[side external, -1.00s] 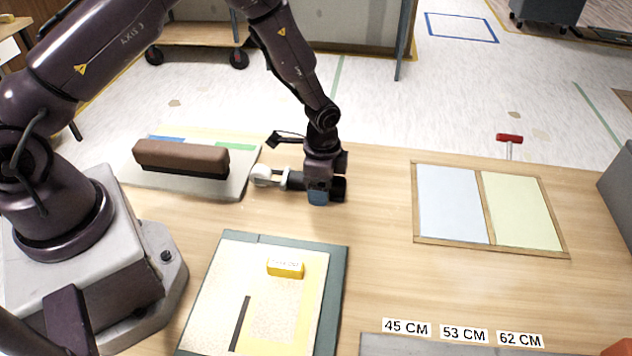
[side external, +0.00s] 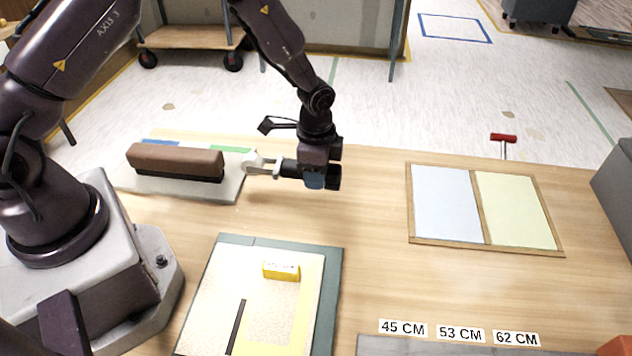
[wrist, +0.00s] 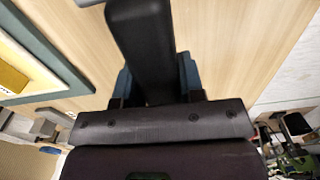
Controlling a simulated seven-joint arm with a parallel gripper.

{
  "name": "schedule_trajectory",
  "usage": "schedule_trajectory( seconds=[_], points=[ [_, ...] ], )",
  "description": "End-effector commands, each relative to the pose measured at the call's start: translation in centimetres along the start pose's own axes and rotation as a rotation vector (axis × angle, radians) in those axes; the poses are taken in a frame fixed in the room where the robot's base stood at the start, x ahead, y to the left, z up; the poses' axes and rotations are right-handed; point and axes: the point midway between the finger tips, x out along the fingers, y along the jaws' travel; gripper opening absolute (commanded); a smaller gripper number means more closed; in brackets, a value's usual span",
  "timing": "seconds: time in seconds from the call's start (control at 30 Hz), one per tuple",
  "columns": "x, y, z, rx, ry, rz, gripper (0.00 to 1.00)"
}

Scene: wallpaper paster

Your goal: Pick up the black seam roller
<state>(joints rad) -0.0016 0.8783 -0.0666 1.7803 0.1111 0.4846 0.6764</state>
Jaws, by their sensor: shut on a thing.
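The black seam roller has a dark handle (side external: 291,169) and a pale grey-white roller head (side external: 255,163), which points left in the side view. My gripper (side external: 316,178) is shut on the handle, pointing down, near the table's back edge. In the wrist view the black handle (wrist: 140,42) runs up the picture between the blue finger pads, and part of the pale frame shows at the top edge. The roller appears held slightly above the table; the exact gap cannot be told.
A brown-topped smoothing tool (side external: 176,161) lies on a light board left of the roller head. A teal mat (side external: 331,290) with a pasted sheet and yellow block (side external: 281,271) lies in front. A framed two-colour panel (side external: 484,207) lies right. The wood between is clear.

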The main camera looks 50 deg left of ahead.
Motion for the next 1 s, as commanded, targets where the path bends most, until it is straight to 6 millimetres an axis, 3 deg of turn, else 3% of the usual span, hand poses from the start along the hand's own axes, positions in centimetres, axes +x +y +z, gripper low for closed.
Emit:
schedule_trajectory(
  seconds=[0.2, 0.4, 0.7, 1.0],
  points=[
    [-5.0, 2.9, 3.0, 0.000, 0.002, -0.002, 0.12],
    [-7.6, 6.2, 6.5, -0.001, 0.000, -0.001, 0.12],
    [-9.4, 9.2, 9.6, 0.000, 0.000, 0.000, 0.12],
    [-9.7, 9.7, 10.1, 0.000, -0.001, 0.001, 0.12]
  ],
)
